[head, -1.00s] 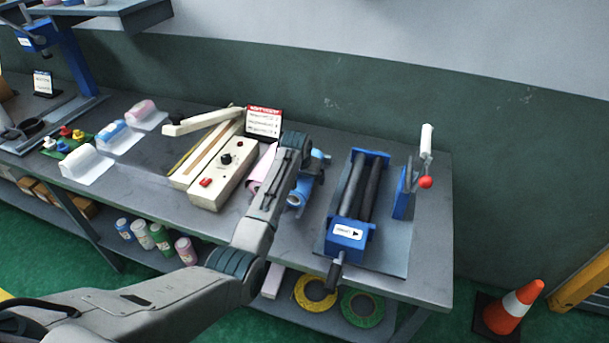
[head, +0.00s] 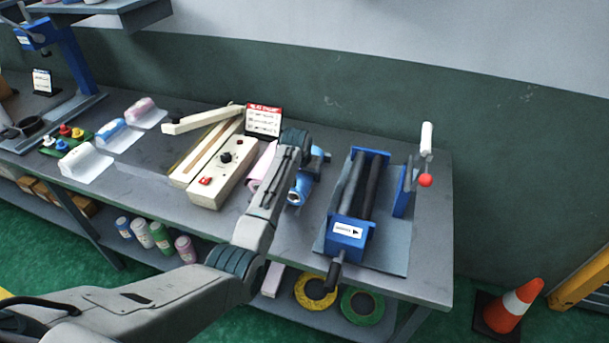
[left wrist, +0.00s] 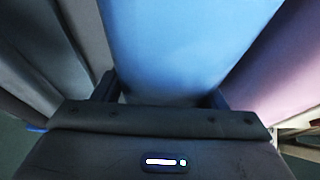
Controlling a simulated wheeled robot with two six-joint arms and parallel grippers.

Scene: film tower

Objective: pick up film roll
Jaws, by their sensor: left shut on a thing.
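A blue film roll (head: 300,190) is by the middle of the workbench, between the cream sealing device and the blue roller machine. My left arm covers part of it in the head view. My left gripper (head: 308,166) is shut on this roll, its fingers mostly hidden behind the arm. In the left wrist view the blue roll (left wrist: 190,40) fills the centre, with a dark finger at each side. I cannot tell whether the roll is clear of the bench. A pink roll (head: 262,163) lies just left of it. My right gripper is not in view.
The blue roller machine (head: 347,232) stands close on the right. A crank stand (head: 402,192) is beyond it. Bottles and tape rolls sit on the lower shelf.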

